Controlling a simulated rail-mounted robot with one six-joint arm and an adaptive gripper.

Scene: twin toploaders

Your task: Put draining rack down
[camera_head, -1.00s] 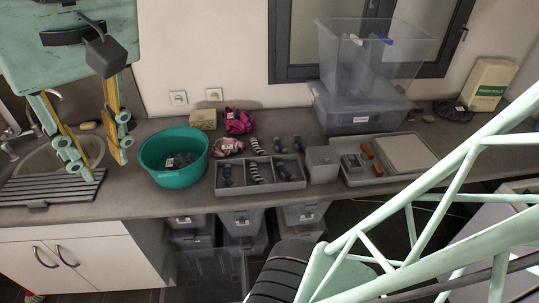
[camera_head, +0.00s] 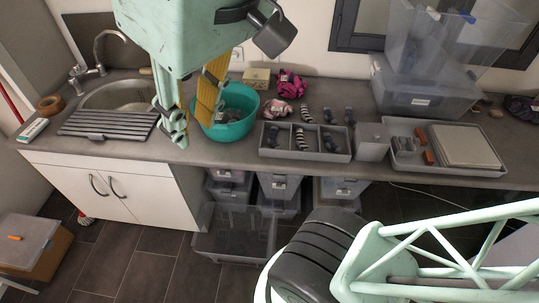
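The draining rack (camera_head: 112,124), a dark grey slatted panel, lies flat over the front part of the sink (camera_head: 118,96) at the left of the counter. My gripper (camera_head: 190,118) hangs in front of the green tub, to the right of the rack. Its two yellow-and-green fingers stand apart with nothing visible between them. It appears clear of the rack. The fingers hide part of the green tub's (camera_head: 238,112) left side.
A tap (camera_head: 98,55) rises behind the sink. A grey divided tray (camera_head: 305,150) with small items stands on the counter (camera_head: 225,152), and clear boxes (camera_head: 420,90) are stacked at the right. A clear bin (camera_head: 235,235) stands on the floor below.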

